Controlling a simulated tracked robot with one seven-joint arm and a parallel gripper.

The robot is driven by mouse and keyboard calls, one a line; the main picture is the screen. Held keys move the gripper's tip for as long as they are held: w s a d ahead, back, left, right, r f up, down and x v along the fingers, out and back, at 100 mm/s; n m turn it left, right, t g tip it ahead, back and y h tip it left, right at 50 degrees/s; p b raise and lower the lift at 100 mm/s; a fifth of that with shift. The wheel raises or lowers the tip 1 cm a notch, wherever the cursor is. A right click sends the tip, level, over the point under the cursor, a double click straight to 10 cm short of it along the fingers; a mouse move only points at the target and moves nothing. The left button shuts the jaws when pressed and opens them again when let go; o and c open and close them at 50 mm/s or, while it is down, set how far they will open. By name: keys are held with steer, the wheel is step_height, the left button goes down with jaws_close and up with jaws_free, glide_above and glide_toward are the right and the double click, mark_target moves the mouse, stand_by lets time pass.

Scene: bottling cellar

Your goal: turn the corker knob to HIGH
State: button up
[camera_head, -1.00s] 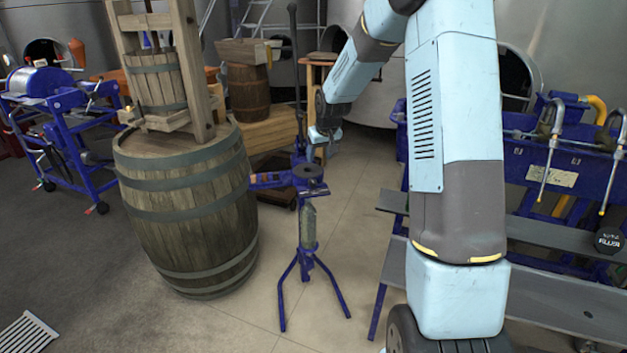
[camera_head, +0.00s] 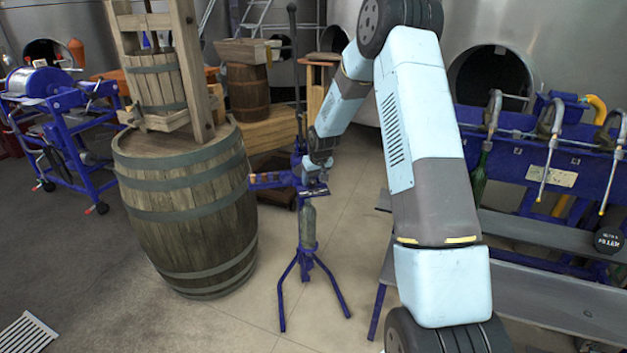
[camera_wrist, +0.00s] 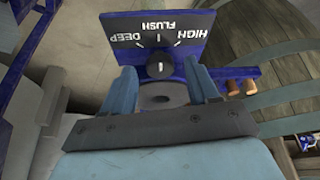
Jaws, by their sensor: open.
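The blue floor corker (camera_head: 307,235) stands on its tripod legs beside the barrel in the head view. In the wrist view its dark label plate (camera_wrist: 157,30) appears upside down, with DEEP at left, FLUSH in the middle and HIGH at right. The round black corker knob (camera_wrist: 160,65) sits below FLUSH, its white mark in line with the FLUSH tick. My gripper (camera_wrist: 159,72) is open, one finger on each side of the knob; I cannot tell whether they touch it. In the head view my gripper (camera_head: 316,178) is at the corker's top and hides the knob.
A large wooden barrel (camera_head: 187,215) carrying a wooden press (camera_head: 155,80) stands close left of the corker. A blue filler bench (camera_head: 520,165) with grey shelves is at right. The tiled floor in front is clear.

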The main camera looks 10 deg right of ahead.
steer(key=shift+w+f, duration=0.2)
steer(key=shift+f, duration=0.25)
steer(key=c, duration=1)
